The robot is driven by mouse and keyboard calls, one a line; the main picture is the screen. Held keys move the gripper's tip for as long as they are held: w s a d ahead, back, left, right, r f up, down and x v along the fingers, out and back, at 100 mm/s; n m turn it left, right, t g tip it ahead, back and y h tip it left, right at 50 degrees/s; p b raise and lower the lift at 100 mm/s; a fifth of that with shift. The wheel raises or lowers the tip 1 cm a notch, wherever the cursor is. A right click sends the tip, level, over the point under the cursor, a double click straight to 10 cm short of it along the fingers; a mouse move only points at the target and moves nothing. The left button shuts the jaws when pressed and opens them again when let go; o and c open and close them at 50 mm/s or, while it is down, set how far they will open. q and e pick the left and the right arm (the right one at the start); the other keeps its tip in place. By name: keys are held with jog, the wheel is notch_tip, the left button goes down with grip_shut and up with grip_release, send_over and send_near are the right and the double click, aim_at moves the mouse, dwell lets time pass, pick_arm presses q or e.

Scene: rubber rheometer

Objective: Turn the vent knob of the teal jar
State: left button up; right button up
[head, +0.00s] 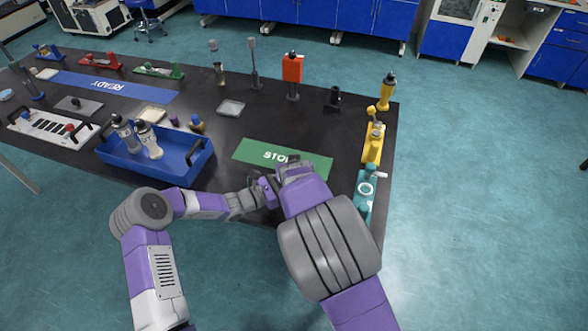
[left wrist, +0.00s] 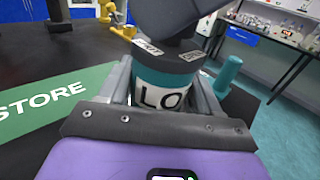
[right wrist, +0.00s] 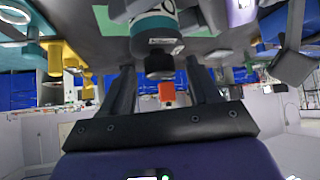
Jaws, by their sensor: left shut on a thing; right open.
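The teal jar (left wrist: 165,82) is between the fingers of my left gripper (head: 262,189), with a white label reading "LO" and a dark collar with small tags. My left gripper is shut on it. In the left wrist view a large dark grey part covers its top. The right wrist view, upside down, shows the teal jar (right wrist: 154,26) with a black knob (right wrist: 158,63) on its end. My right gripper (right wrist: 161,75) is open, its fingers on either side of the knob; contact cannot be told. In the head view my right gripper (head: 293,167) hides the jar.
The green STORE mat (head: 255,155) lies just beyond my grippers. A teal stand (head: 365,190) and a yellow stand (head: 373,143) line the table's right edge. A blue tray (head: 180,170) with bottles stands to the left. An orange block on a post (head: 292,68) stands further back.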

jog(key=v, duration=1.2)
pick_arm(q)
jog(key=o, duration=1.2)
